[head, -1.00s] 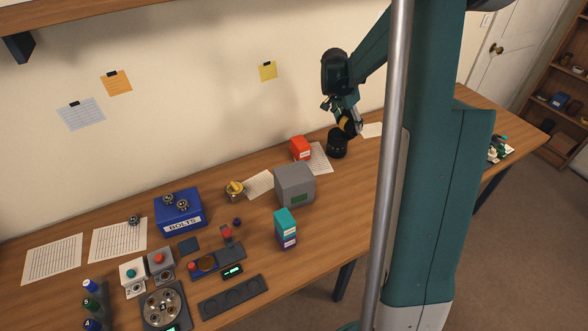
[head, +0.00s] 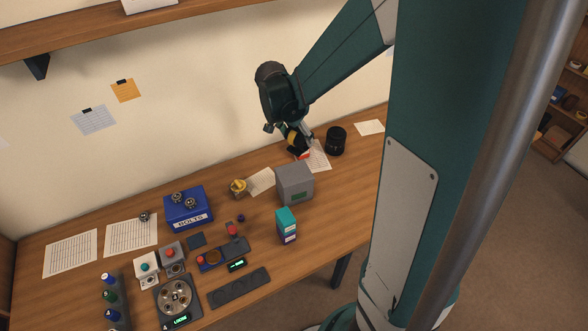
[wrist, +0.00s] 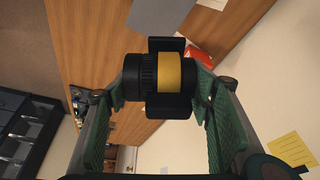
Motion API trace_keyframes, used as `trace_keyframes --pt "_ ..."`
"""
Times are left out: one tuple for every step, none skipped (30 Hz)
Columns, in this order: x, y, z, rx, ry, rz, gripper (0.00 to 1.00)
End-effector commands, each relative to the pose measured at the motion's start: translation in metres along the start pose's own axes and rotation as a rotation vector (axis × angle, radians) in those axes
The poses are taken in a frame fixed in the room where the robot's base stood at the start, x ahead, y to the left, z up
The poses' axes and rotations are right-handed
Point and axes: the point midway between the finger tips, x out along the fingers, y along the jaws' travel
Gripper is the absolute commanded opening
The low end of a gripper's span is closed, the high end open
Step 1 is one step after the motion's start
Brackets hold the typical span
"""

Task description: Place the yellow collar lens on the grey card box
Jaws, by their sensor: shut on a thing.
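The yellow collar lens is a black barrel with a wide yellow band (wrist: 169,73), lying crosswise between the fingers of my gripper (wrist: 158,80) in the wrist view. My gripper is shut on it. In the head view my gripper (head: 297,142) holds the lens above the table, in front of the red box, and the yellow band shows only in part. The grey card box (head: 294,182) stands on the table below and nearer the camera, with a green label on its front. Its top is bare, and the lens is apart from it.
A black lens (head: 335,140) stands right of my gripper. The red box (head: 303,155) is partly hidden behind my gripper. A teal and purple box (head: 287,226) stands before the grey box. A blue bolts box (head: 187,208) and a small yellow-topped item (head: 238,187) are left.

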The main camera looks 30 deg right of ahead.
Motion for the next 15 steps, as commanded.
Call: trace_keyframes --pt "-0.008 0.000 0.006 -0.009 0.000 -0.004 0.33" --pt "-0.010 0.001 0.009 -0.012 0.000 -0.005 0.33" --pt "-0.013 0.001 0.013 -0.016 0.000 -0.007 0.33" --pt "-0.015 0.002 0.015 -0.018 0.000 -0.008 0.33" --pt "-0.016 0.002 0.018 -0.021 0.001 -0.009 0.33" --pt "-0.018 0.002 0.020 -0.023 0.001 -0.010 0.33" --pt "-0.018 0.002 0.021 -0.024 0.001 -0.011 0.33" --pt "-0.019 0.003 0.022 -0.025 0.001 -0.011 0.33" --pt "-0.019 0.003 0.023 -0.026 0.001 -0.011 0.33" --pt "-0.019 0.003 0.023 -0.026 0.001 -0.012 0.33" --pt "-0.020 0.003 0.024 -0.027 0.001 -0.012 0.33" --pt "-0.019 0.003 0.024 -0.027 0.001 -0.012 0.33" --pt "-0.019 0.003 0.024 -0.027 0.001 -0.012 0.33" --pt "-0.019 0.003 0.024 -0.027 0.001 -0.012 0.33" --pt "-0.019 0.003 0.024 -0.027 0.001 -0.012 0.33"
